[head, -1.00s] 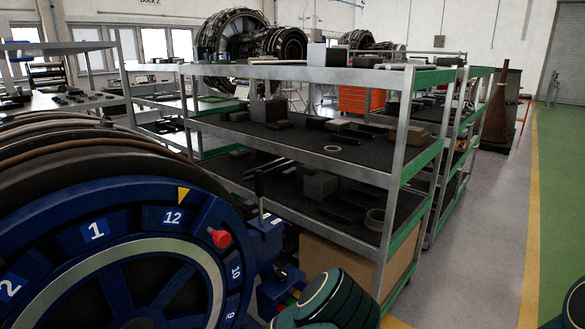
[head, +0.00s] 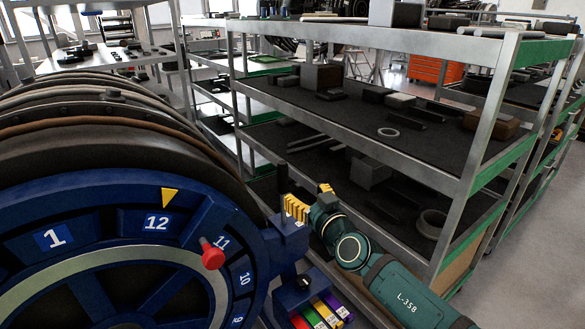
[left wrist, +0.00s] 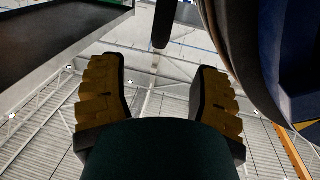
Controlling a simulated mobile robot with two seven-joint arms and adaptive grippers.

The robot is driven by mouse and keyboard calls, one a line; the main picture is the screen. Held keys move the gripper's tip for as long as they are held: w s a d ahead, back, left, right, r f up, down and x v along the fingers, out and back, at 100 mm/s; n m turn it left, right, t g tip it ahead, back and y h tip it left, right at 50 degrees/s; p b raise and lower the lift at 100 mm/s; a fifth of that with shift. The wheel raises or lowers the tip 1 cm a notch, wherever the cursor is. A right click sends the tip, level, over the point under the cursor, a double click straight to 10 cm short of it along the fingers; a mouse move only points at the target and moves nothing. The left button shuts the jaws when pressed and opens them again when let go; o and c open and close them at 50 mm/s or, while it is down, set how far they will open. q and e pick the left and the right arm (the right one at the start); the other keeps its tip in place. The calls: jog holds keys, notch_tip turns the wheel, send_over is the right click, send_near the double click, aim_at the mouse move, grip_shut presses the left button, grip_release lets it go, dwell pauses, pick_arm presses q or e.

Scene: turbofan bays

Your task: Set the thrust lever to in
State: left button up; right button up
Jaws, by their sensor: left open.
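The thrust lever is a black upright handle (head: 283,178) on a blue housing (head: 291,240) at the right side of the engine's blue numbered ring. My left gripper (head: 309,198), with yellow ribbed fingers, is just right of the lever and close to it. In the left wrist view, the gripper (left wrist: 158,68) is open, with nothing between its fingers. A dark rod, apparently the lever (left wrist: 162,22), shows beyond the fingertips, near the middle of the gap. I cannot tell whether a finger touches it. My right gripper is not in view.
The numbered ring (head: 150,252) with a red knob (head: 212,255) is left of the lever. Coloured labelled strips (head: 322,312) lie below the housing. A metal shelf cart (head: 352,139) with several parts stands close behind my left arm. Grey floor (head: 520,270) is open at right.

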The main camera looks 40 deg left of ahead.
aim_at(285, 174)
pick_arm(q)
jog(key=x, duration=1.3)
jog(key=shift+s+f, duration=0.1)
grip_shut()
